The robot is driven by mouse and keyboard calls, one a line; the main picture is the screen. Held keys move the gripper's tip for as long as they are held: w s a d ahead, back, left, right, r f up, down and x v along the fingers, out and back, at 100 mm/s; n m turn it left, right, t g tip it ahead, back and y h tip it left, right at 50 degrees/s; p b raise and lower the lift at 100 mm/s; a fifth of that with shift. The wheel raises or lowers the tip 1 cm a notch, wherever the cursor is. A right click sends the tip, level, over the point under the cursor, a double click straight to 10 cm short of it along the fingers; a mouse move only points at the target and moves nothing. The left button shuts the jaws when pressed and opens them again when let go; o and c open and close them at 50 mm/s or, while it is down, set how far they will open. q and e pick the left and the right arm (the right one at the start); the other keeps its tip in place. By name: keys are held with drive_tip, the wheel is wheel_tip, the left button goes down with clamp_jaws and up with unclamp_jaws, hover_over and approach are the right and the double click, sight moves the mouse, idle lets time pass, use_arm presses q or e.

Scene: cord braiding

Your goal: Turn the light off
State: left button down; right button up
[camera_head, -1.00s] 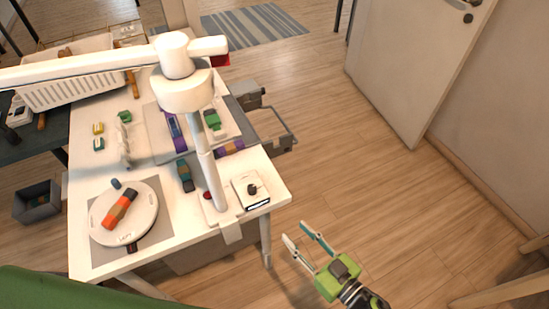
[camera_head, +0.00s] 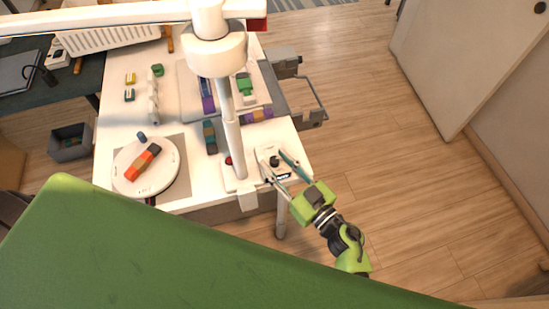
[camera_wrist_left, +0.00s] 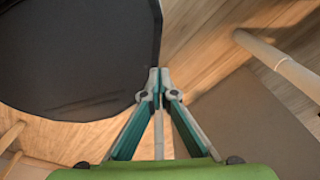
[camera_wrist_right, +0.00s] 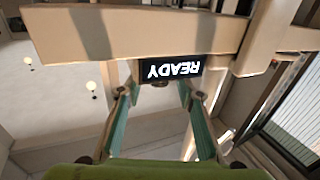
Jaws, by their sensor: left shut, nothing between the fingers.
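A white jointed arm on a post (camera_head: 231,130) stands at the table's right front; I cannot tell whether it carries the light. At its base sits a red button (camera_head: 229,160). Beside it is a small white box with a black knob (camera_head: 274,161). My right gripper (camera_head: 277,165) is open, its fingers over this box, close to the knob; contact cannot be told. In the right wrist view, a black display reading READY (camera_wrist_right: 173,69) appears upside down beyond the open fingertips. My left gripper (camera_wrist_left: 155,82) is shut and empty, seen only in the left wrist view.
A white table (camera_head: 205,195) holds a round white plate (camera_head: 127,176) with an orange-and-dark piece, coloured cord pieces and a white basket (camera_head: 110,38). A grey drawer box (camera_head: 303,117) juts out at the table's right side. Open wooden floor (camera_head: 400,190) lies to the right.

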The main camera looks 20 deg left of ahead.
drive_tip(key=shift+w+a, duration=0.4)
drive_tip(key=shift+a, duration=0.1)
clamp_jaws()
use_arm(q)
drive_tip(key=shift+s+d, duration=0.1)
drive_tip(key=shift+s, duration=0.55)
